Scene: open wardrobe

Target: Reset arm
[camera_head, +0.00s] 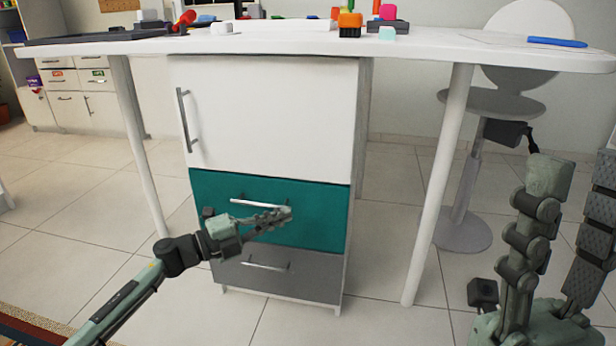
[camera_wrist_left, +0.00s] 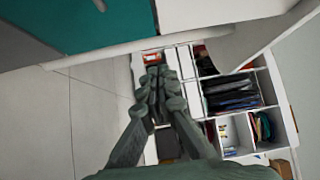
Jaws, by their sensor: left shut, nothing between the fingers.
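My left gripper (camera_head: 275,216) reaches in from the left and hangs in front of the teal drawer (camera_head: 320,205). Its fingers are together and hold nothing. In the left wrist view its fingers (camera_wrist_left: 155,80) also meet at the tips. The teal drawer front, with a silver handle (camera_head: 255,204), looks closed; I cannot tell if the fingers touch it. My right gripper (camera_head: 580,178) stands at the right edge, close to the camera, its jointed fingers pointing up and apart. Part of it is cut off by the frame.
A white door (camera_head: 265,110) is above the teal drawer, a grey drawer (camera_head: 285,272) below. The white tabletop (camera_head: 440,45) carries several small items. A table leg (camera_head: 440,185) and a chair (camera_head: 495,104) stand to the right. White shelving (camera_wrist_left: 275,95) shows in the left wrist view.

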